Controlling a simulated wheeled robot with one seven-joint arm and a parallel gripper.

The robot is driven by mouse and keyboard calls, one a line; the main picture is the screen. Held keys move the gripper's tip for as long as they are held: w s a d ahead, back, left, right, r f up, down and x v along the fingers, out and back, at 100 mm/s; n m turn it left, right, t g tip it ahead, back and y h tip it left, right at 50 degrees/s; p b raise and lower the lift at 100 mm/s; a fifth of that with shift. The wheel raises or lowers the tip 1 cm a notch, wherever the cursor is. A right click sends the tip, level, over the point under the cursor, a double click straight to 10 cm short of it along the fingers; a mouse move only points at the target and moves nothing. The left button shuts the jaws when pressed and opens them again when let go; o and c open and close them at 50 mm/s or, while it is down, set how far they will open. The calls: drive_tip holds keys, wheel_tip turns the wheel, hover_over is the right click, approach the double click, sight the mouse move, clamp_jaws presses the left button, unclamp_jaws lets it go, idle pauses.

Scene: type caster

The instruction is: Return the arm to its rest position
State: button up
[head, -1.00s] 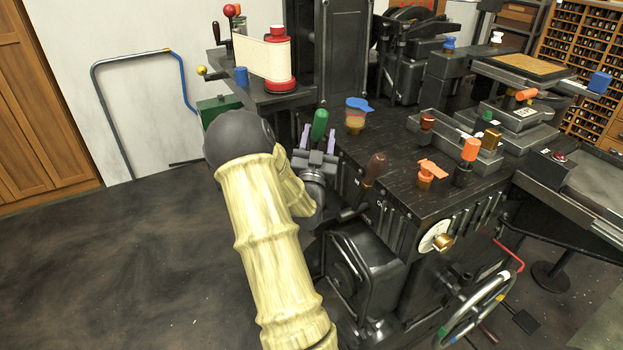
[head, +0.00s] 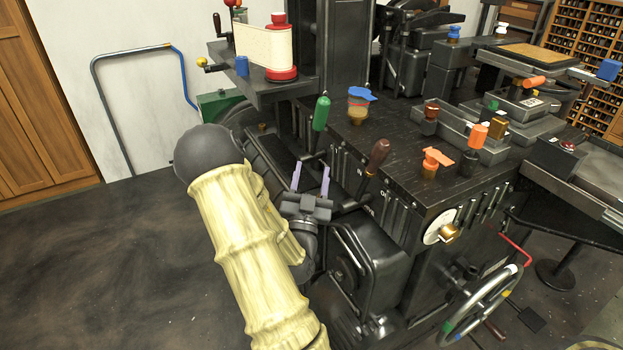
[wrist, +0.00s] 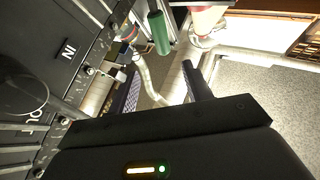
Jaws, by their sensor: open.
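My gripper (head: 311,180) is at the middle of the head view, in front of the dark type-casting machine (head: 400,215). Its two pale purple fingers stand apart with nothing between them. My cream-coloured arm reaches up from the bottom of the picture and bends at a dark elbow joint. In the wrist view the gripper (wrist: 160,85) shows two dark fingers, spread apart and empty. A green handle (head: 321,113) stands beyond the fingers, apart from them; it also shows in the wrist view (wrist: 159,33).
A lever with a brown handle (head: 377,158) rises close to the right of my gripper. A black housing (head: 365,265) lies just below right. A handwheel (head: 484,303) sits at lower right. Open floor (head: 110,260) lies to the left, before a tubular frame (head: 130,120).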

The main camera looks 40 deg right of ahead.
idle(0.5)
drive_tip(key=w+a+f+n+g+y, duration=0.35)
drive_tip(key=w+a+f+y, duration=0.45)
drive_tip(key=a+f+y, duration=0.4)
drive_tip(key=s+a+r+n+g+y, duration=0.1)
drive_tip(key=s+a+n+g+y, duration=0.35)
drive_tip(key=a, duration=0.45)
drive_tip(key=s+a+r+n+g+y, duration=0.1)
drive_tip(key=s+a+n+g+y, duration=0.15)
drive_tip(key=s+a+n, duration=0.45)
wheel_tip(320, 180, up, 28)
drive_tip(key=s+a+m+p, duration=0.1)
drive_tip(key=a+p, duration=0.1)
drive_tip(key=p, duration=2.6)
drive_tip(key=shift+s+a+m+y+p, duration=0.3)
drive_tip(key=shift+s+a+y, duration=0.05)
drive_tip(key=shift+a+y, duration=0.05)
drive_tip(key=shift+s+d+r, duration=0.1)
drive_tip(key=shift+s, duration=0.05)
